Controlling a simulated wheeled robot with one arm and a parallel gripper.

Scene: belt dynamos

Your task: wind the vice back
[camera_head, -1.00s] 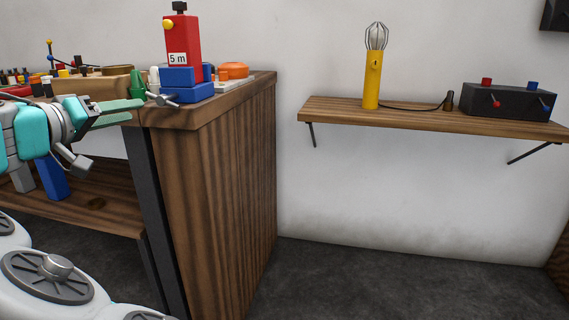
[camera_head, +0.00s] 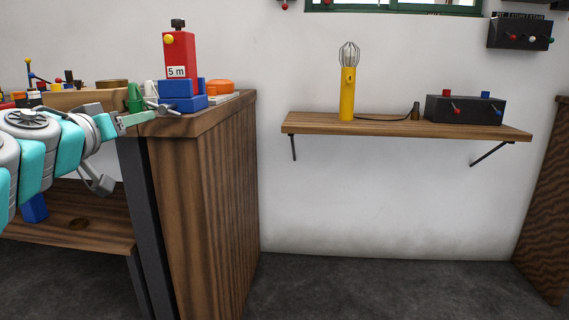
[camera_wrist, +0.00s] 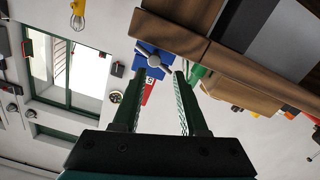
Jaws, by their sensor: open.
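A blue vice (camera_head: 182,95) stands on the near corner of the wooden bench, with a grey metal winding handle (camera_head: 163,108) on its front. A red tape measure marked "5 m" (camera_head: 180,57) stands upright in it. My gripper (camera_head: 146,118) is at the bench's front edge, just left of and slightly below the handle in the head view. In the wrist view the blue vice (camera_wrist: 146,49) and its handle (camera_wrist: 154,60) lie just beyond the open fingertips (camera_wrist: 159,72). The fingers look empty. I cannot tell whether they touch the handle.
The bench (camera_head: 220,115) also carries an orange round object (camera_head: 220,86), a green item (camera_head: 134,98) and other clutter behind my arm. A wall shelf (camera_head: 380,126) to the right holds a yellow lamp (camera_head: 347,95) and a black box (camera_head: 465,109). The floor between is clear.

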